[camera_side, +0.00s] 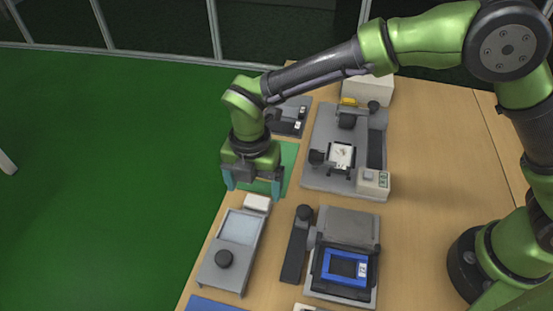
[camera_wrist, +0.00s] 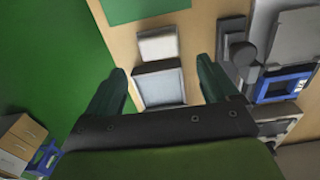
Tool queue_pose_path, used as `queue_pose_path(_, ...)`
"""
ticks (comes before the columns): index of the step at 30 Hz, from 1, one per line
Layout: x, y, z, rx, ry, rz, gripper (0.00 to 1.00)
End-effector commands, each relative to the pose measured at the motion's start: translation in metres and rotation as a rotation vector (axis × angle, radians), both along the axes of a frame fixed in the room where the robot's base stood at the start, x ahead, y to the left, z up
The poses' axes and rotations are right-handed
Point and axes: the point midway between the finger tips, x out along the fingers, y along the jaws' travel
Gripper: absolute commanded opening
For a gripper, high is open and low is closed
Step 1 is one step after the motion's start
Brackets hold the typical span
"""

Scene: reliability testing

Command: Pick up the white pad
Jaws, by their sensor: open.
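The white pad (camera_side: 257,202) is a small pale block at the far end of a grey device (camera_side: 216,275) with a light panel. In the wrist view the white pad (camera_wrist: 158,46) lies just beyond that panel (camera_wrist: 160,85), and nothing covers it. My gripper (camera_side: 252,186) is open, with its teal fingers apart and nothing between them. In the side view it hangs above and slightly beyond the pad. In the wrist view its fingers (camera_wrist: 163,76) stand on either side of the panel, with the pad ahead of them. No contact with the pad shows.
A green mat (camera_side: 289,165) lies beyond the pad. To the right stand a grey machine (camera_side: 316,178) and a unit with a blue frame (camera_side: 346,252). The table edge is close on the left, with green floor past it. The table's right part is clear.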

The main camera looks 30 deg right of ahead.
Motion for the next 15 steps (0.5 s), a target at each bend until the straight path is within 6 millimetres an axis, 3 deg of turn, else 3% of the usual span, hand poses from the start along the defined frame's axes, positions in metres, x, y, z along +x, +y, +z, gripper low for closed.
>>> queue_pose_path(15, 0.006, -0.005, -0.054, -0.001, 0.001, 0.000, 0.87)
